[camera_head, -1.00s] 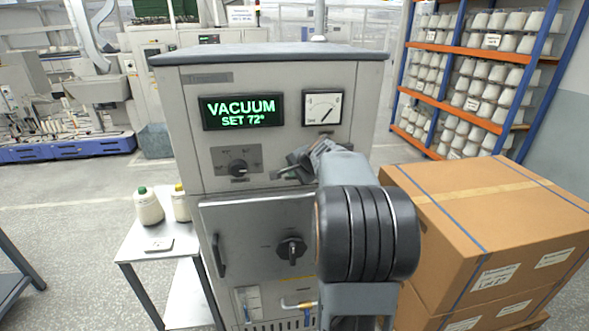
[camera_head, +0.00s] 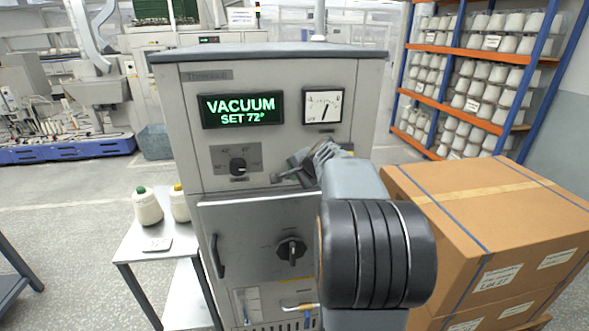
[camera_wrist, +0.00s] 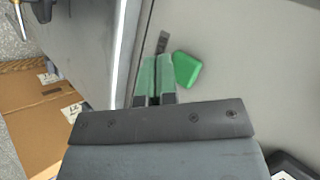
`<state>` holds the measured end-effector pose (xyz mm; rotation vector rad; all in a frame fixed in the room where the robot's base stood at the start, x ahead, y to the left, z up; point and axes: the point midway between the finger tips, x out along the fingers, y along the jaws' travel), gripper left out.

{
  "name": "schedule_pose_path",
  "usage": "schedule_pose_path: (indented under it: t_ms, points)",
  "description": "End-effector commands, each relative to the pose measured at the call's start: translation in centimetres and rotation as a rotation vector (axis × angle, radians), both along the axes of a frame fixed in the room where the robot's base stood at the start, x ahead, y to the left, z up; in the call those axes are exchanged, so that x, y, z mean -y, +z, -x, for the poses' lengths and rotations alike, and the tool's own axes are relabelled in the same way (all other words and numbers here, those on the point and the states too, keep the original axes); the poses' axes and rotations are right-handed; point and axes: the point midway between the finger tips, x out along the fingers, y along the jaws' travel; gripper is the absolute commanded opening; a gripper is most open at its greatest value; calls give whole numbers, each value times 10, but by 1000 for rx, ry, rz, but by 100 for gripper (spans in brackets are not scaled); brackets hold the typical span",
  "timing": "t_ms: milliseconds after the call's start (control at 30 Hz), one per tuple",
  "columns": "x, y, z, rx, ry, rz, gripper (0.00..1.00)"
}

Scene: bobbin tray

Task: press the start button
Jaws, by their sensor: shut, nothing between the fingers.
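The green button (camera_wrist: 187,70) sits on the grey cabinet face in the wrist view. It lies just right of my shut, empty gripper (camera_wrist: 157,60), whose fingers have a green tint. I cannot tell whether they touch the button or the panel. In the head view my gripper (camera_head: 276,178) reaches the panel below the display and gauge, and I cannot make out the button there. The display (camera_head: 242,109) glows green with "VACUUM SET 72°".
The cabinet (camera_head: 192,150) has a gauge (camera_head: 323,105), a selector knob (camera_head: 238,167) and a door with a black handle (camera_head: 217,257) and rotary knob (camera_head: 291,250). Cartons (camera_head: 500,210) stand close on the right.

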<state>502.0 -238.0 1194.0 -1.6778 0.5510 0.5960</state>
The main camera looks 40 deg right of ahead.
Motion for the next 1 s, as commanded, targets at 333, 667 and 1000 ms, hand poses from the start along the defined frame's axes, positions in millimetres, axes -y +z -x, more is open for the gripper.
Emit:
schedule_pose_path:
  t_ms: [333, 667, 1000]
  points:
    - [-14, -1, 30, 1, -1, 2, 0]
    - [-19, 0, 39, 0, 1, 1, 0]
    - [-18, 0, 38, 0, 1, 1, 0]
